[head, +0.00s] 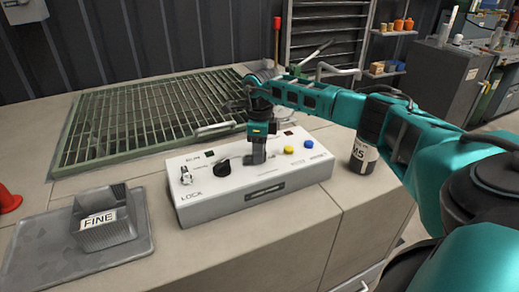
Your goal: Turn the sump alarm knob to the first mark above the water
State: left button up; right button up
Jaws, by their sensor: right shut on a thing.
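A white control box (250,209) stands on the pale counter. Its top carries a black knob (222,167), a silver key-like fitting (186,176) at the left, a yellow button (288,149) and a blue button (309,144). My right gripper (257,158) points down onto the top, between the black knob and the yellow button. It is shut on a knob there, which the fingers mostly hide. The knob's marks and which label belongs to it are too small to read. No water level can be made out. My left gripper is not in view.
A green-framed floor grating (150,116) lies behind the box. A dark labelled can (362,155) stands close to its right. The counter before the box is clear.

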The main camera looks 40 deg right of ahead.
jog(key=shift+r+n, duration=0.1)
jog(key=shift+n, duration=0.2)
jog(key=o, duration=1.1)
jog(key=shift+c, duration=0.2)
notch_tip(320, 180, up, 13)
dwell(0.4)
